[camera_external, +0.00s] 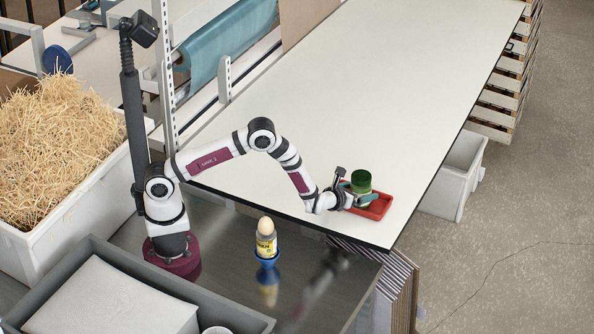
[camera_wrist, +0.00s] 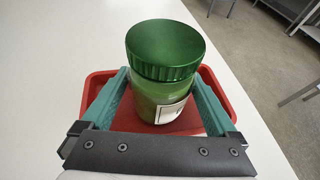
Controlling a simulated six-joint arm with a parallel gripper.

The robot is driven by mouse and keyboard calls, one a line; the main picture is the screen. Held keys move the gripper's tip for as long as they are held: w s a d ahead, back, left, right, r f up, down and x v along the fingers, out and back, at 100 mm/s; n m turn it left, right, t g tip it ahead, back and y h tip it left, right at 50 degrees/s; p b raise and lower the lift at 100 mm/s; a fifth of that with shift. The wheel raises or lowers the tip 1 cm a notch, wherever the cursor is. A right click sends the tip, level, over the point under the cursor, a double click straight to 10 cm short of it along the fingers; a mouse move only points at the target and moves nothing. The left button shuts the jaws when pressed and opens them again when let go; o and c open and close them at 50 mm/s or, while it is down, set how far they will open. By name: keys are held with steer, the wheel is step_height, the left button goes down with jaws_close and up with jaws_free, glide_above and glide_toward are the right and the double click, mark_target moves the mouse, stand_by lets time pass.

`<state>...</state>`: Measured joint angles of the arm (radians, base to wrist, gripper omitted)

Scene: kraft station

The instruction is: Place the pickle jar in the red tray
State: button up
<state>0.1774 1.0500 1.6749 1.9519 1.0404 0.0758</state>
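The pickle jar (camera_external: 361,180) is green with a ribbed dark green lid and stands upright within the outline of the red tray (camera_external: 381,207). In the wrist view the jar (camera_wrist: 165,60) is between the two teal fingers of my gripper (camera_wrist: 163,95), with a white label partly showing. Both fingertips appear to touch the jar's sides. The red tray (camera_wrist: 97,90) shows around and under the jar. Whether the jar's base rests on the tray floor or hangs just above it, I cannot tell. In the external view my gripper (camera_external: 358,195) reaches in from the left.
The tray lies near the front right corner of the long white table (camera_external: 330,110), which is otherwise largely clear. An egg-topped jar with a yellow label (camera_external: 266,241) stands in a blue holder on the dark metal bench. A straw-filled white bin (camera_external: 110,190) is at left.

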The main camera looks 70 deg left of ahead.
steer(key=shift+s+d+r, duration=0.15)
steer(key=shift+s+r, duration=0.05)
steer(key=shift+r, duration=0.05)
steer(key=v, duration=1.2)
steer(key=s+a+r+n+g+y, duration=0.4)
steer(key=s+a+r+n+g, duration=0.4)
steer(key=s+a+r+n, duration=0.5)
steer(key=s+n+g+h, duration=0.45)
steer(key=s+n, duration=0.35)
steer(key=s, duration=0.9)
steer(key=s+d+f+n+h, duration=0.1)
steer(key=s+d+n+h, duration=0.2)
steer(key=s+d, duration=0.3)
steer(key=shift+d+f+t+h, duration=0.3)
steer(key=shift+d+h, duration=0.25)
steer(key=shift+h, duration=0.3)
